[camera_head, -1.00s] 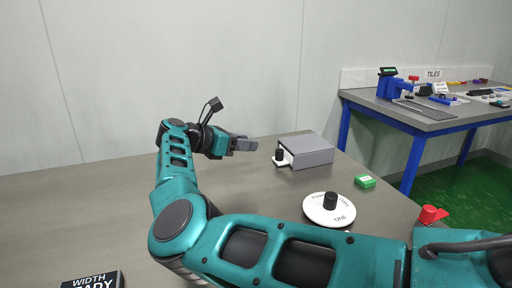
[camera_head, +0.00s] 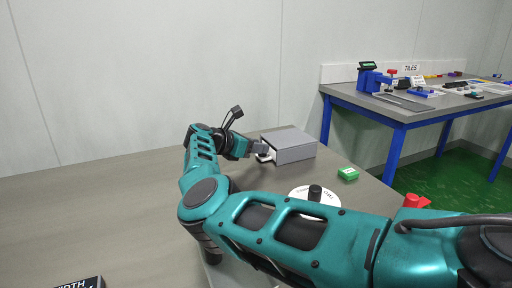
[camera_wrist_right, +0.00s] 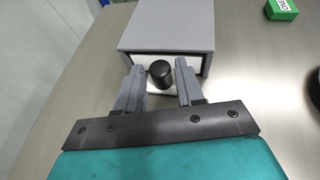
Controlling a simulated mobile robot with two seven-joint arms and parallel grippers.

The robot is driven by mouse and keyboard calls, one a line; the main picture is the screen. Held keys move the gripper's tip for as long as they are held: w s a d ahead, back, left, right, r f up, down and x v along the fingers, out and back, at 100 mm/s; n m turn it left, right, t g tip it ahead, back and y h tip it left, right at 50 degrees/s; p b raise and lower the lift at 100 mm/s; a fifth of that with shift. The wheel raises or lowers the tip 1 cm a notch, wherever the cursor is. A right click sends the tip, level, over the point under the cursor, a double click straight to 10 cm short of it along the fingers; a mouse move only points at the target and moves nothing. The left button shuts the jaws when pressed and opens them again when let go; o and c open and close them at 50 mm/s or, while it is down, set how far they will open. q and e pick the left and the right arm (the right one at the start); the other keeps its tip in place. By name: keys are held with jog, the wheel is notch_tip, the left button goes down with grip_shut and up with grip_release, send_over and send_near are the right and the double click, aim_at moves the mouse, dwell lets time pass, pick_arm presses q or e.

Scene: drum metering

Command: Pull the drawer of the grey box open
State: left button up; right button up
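The grey box (camera_head: 290,146) stands on the table's far right part, and its top also shows in the right wrist view (camera_wrist_right: 170,25). Its white drawer part (camera_head: 265,158) shows at the box's near end, with a black knob (camera_wrist_right: 160,74) standing up from it. My right gripper (camera_head: 259,148) is at that end of the box. In the right wrist view its two grey fingers (camera_wrist_right: 159,68) are open, one on each side of the knob, with a small gap visible on both sides. In the head view the gripper largely hides the knob. My left gripper is not in view.
A small green block (camera_head: 348,174) lies right of the box. A white disc (camera_head: 300,192) with a black knob is partly hidden behind my right arm. A red piece (camera_head: 415,201) is near the table's right edge. A blue-legged workbench (camera_head: 400,112) stands beyond.

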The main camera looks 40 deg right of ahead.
jog(key=shift+c, duration=0.4)
grip_shut()
